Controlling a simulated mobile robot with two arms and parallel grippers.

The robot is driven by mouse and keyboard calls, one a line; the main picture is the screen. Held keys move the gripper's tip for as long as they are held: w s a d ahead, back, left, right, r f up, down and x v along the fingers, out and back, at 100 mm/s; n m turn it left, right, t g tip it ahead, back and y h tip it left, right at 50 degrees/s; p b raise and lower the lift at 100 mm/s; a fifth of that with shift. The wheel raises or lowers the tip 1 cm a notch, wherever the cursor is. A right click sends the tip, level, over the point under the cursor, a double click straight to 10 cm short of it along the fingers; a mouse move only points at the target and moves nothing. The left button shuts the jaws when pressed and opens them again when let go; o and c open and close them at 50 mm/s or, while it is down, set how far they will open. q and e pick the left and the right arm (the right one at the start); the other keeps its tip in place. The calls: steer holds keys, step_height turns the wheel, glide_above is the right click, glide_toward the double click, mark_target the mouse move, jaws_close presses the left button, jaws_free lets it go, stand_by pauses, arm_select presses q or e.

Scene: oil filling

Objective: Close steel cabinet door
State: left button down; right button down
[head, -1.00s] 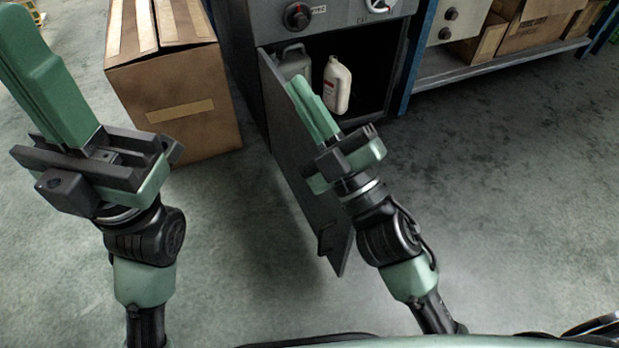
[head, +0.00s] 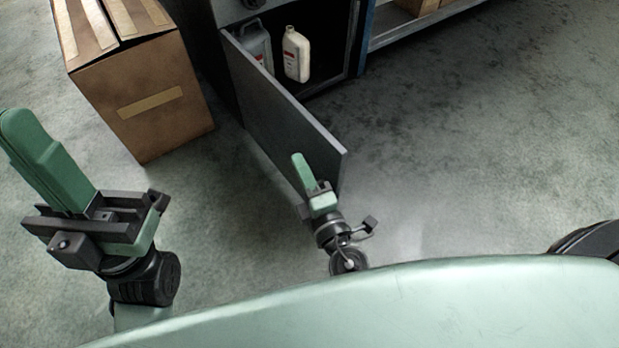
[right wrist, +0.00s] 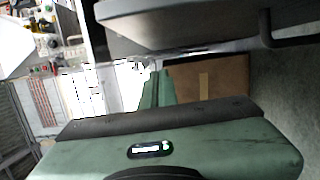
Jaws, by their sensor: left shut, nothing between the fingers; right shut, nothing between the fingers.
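The grey steel cabinet door (head: 275,105) stands open, angled out from the dark cabinet (head: 225,12). Its outer face is toward me. My right gripper (head: 298,158) is shut and empty, low in front of that outer face near the free edge; contact cannot be told. In the right wrist view the gripper's green fingers (right wrist: 157,90) point away, and the door (right wrist: 180,22) with its dark handle (right wrist: 268,30) spans the top. My left gripper (head: 20,120) is shut and empty, raised at the left, well away from the door.
A white bottle (head: 296,55) and a grey jug (head: 253,45) stand inside the cabinet. A cardboard box (head: 150,100) stands on the floor left of the door. A blue-framed shelf (head: 420,22) is right of the cabinet. The floor (head: 480,140) at the right is clear.

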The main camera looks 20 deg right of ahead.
mark_target(312, 147)
steer(key=shift+w+d, duration=0.85)
steer(key=shift+w, duration=0.25)
steer(key=shift+w+d, duration=0.8)
steer(key=shift+w, duration=0.3)
steer(key=shift+d, duration=0.1)
